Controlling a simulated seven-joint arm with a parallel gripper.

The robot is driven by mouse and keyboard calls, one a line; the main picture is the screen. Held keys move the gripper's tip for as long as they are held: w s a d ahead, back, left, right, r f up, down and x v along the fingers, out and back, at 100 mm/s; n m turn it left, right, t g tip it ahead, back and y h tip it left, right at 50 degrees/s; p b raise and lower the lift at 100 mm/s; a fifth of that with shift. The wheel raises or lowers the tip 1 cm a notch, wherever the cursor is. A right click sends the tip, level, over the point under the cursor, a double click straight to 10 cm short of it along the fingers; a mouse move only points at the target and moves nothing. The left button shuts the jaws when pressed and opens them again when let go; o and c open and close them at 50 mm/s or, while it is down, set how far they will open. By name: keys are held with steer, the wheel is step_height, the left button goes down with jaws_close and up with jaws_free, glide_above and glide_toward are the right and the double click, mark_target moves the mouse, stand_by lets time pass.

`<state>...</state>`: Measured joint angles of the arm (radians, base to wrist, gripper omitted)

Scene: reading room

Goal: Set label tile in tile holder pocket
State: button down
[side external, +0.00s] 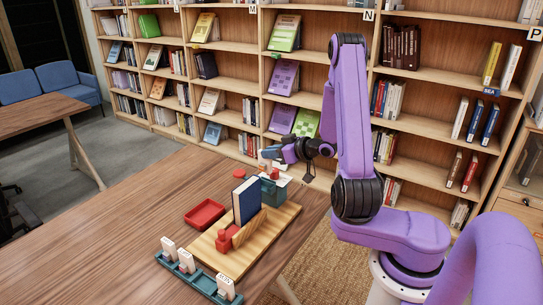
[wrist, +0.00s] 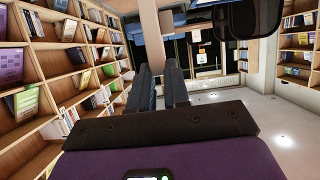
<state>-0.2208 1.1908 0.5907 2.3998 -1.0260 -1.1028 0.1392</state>
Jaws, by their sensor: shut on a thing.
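The teal tile holder (side external: 203,284) lies along the front of the wooden table. White label tiles stand in it: one at its left end (side external: 168,246), one beside that (side external: 186,261), and one at its right end (side external: 226,286). A gap shows between the last two. My gripper (side external: 270,154) is above the table's far side, well behind the holder, pointing left. It is shut on a small pale thing at its fingertips, apparently a label tile, mostly hidden. In the wrist view the dark fingers (wrist: 164,88) are close together; the held thing is not clear there.
A wooden board (side external: 277,224) carries a blue book (side external: 246,203) in a wooden stand, a red object (side external: 225,239) and a teal box (side external: 273,188). A red tray (side external: 204,214) lies left of it. The table's left part is clear. Bookshelves stand behind.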

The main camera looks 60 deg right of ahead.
mark_target(271, 169)
step_height(271, 169, down, 6)
steer(key=shift+f, duration=0.1)
stand_by(1.4)
steer(key=c, duration=1)
jaws_free()
steer(key=v, duration=1.7)
steer(key=shift+s, duration=0.15)
